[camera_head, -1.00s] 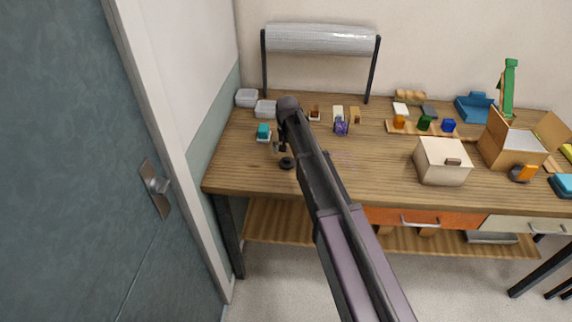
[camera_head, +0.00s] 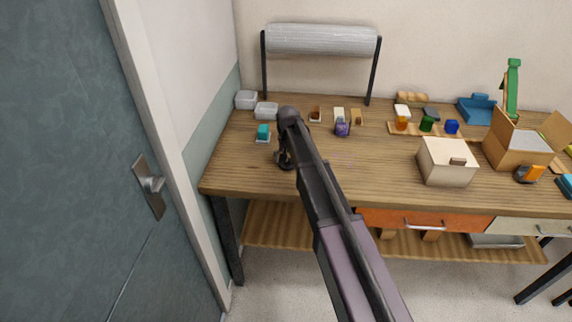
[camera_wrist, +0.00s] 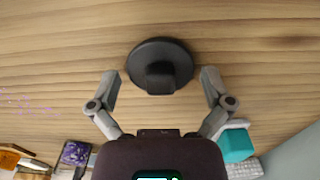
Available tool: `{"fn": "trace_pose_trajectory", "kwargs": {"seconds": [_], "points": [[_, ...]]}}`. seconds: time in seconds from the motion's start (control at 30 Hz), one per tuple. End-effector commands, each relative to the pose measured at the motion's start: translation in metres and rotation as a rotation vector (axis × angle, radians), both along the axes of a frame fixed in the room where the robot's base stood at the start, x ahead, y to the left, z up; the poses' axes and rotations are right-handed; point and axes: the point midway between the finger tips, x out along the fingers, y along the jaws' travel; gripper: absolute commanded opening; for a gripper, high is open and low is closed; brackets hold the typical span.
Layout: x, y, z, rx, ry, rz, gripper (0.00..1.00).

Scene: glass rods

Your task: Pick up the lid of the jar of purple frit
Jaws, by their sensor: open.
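The black round lid (camera_wrist: 160,52) with a raised knob lies flat on the wooden table. My gripper (camera_wrist: 160,80) is open, with one finger on each side of the lid's knob in the wrist view. It holds nothing. In the head view my gripper (camera_head: 285,163) is low over the table's left part and mostly hides the lid. The jar of purple frit (camera_head: 342,128) stands open farther back and to the right. The jar also shows at the lower left of the wrist view (camera_wrist: 76,153).
A teal block (camera_head: 263,131) stands left of my arm; it also shows in the wrist view (camera_wrist: 236,146). Purple specks (camera_wrist: 22,100) lie on the table. Clear bins (camera_head: 246,99) are at the back left. A cream box (camera_head: 446,163) stands right.

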Motion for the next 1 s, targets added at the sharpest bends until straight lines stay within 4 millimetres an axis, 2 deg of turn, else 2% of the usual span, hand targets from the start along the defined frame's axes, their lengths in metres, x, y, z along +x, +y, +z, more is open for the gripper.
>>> {"fn": "trace_pose_trajectory", "kwargs": {"seconds": [0.27, 0.47, 0.57, 0.7, 1.0], "points": [[0.0000, 0.0000, 0.0000, 0.000, 0.000, 0.000, 1.00], [0.0000, 0.0001, 0.0000, 0.000, 0.000, 0.000, 0.41], [-0.0002, 0.0001, -0.0001, 0.000, 0.000, 0.000, 0.32], [-0.0004, 0.0001, -0.0004, 0.000, 0.001, 0.000, 0.27], [-0.0008, 0.0001, -0.0008, 0.000, 0.001, 0.000, 0.26]]}}
